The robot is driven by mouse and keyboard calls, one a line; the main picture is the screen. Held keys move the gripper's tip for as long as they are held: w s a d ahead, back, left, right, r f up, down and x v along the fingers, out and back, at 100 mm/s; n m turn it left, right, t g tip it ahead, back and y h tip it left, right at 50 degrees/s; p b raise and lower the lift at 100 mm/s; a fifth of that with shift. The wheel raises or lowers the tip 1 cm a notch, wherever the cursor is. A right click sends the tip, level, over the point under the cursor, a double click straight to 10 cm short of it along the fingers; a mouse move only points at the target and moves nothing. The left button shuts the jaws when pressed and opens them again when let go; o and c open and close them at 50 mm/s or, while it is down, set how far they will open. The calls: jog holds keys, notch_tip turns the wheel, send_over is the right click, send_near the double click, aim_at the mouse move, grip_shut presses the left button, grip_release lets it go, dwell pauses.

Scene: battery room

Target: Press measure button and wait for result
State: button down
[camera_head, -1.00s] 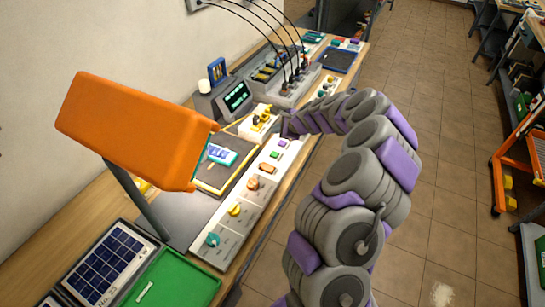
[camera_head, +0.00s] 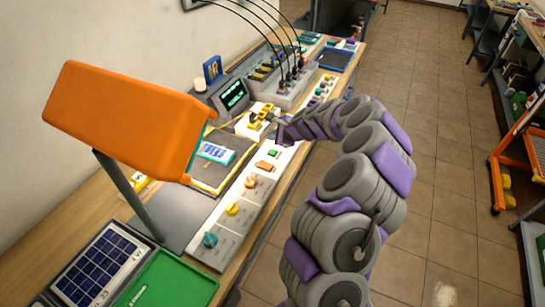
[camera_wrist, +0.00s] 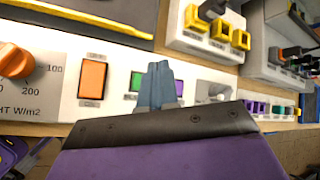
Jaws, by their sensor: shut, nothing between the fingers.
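A pale control panel (camera_head: 232,220) runs along the bench's front edge, with knobs and buttons. In the wrist view it carries an orange button (camera_wrist: 92,81), a green button (camera_wrist: 136,80) and a purple button (camera_wrist: 179,88). Their labels are too small to read. My gripper (camera_wrist: 157,84) is shut and empty, its tips in front of the panel between the green and purple buttons and partly covering both. I cannot tell whether it touches. In the head view my gripper (camera_head: 282,133) is at the panel's far end. A dark display (camera_head: 234,95) with green text stands behind it; the text is unreadable.
An orange lamp hood (camera_head: 125,120) overhangs the bench, above a dark pad with a small blue-and-white cell (camera_head: 214,152). A green tray (camera_head: 170,280) and a solar panel (camera_head: 100,262) lie at the near end. Cabled grey equipment (camera_head: 290,92) stands behind.

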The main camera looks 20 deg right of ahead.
aim_at(274, 153)
notch_tip(274, 153, down, 4)
jog(key=shift+r+b, duration=0.25)
jog(key=shift+b, duration=0.75)
jog(key=shift+d+f, duration=0.15)
jog(key=shift+f, duration=0.4)
jog(key=shift+f, duration=0.1)
dwell(0.6)
jog(key=shift+f, duration=0.25)
jog(key=shift+f+b, duration=0.3)
jog(key=shift+f, duration=0.05)
dwell(0.7)
jog(key=shift+r, duration=0.1)
jog(key=shift+r+p, duration=0.7)
jog(key=shift+p, duration=0.15)
